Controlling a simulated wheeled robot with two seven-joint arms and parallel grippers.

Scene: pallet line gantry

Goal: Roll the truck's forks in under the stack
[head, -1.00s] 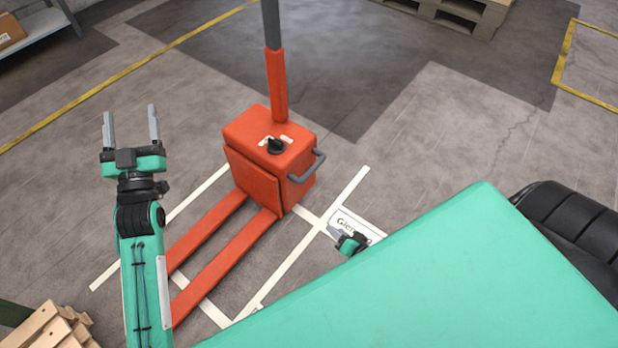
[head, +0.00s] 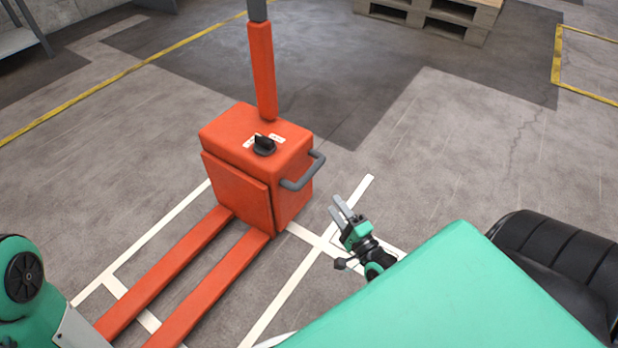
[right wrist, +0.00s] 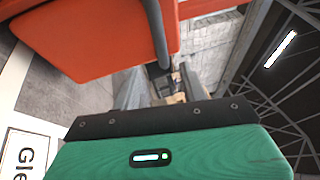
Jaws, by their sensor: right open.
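The orange pallet truck (head: 258,165) stands on the floor at centre left in the head view. Its two forks (head: 185,265) point to the lower left, and its tiller (head: 262,70) stands upright. A grey bar handle (head: 303,174) sticks out from its right side, and it also shows in the right wrist view (right wrist: 156,35). My right gripper (head: 337,205) is open and empty, below and right of the handle and apart from it. In the right wrist view the handle is ahead of the fingers. My left gripper is out of view. No stack shows clearly at the fork tips.
White lines (head: 300,285) mark the floor around the truck. A wooden pallet (head: 430,20) lies at the back, and a shelf (head: 20,40) stands at the far left. A black knob (head: 264,145) tops the truck body. The floor right of the truck is clear.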

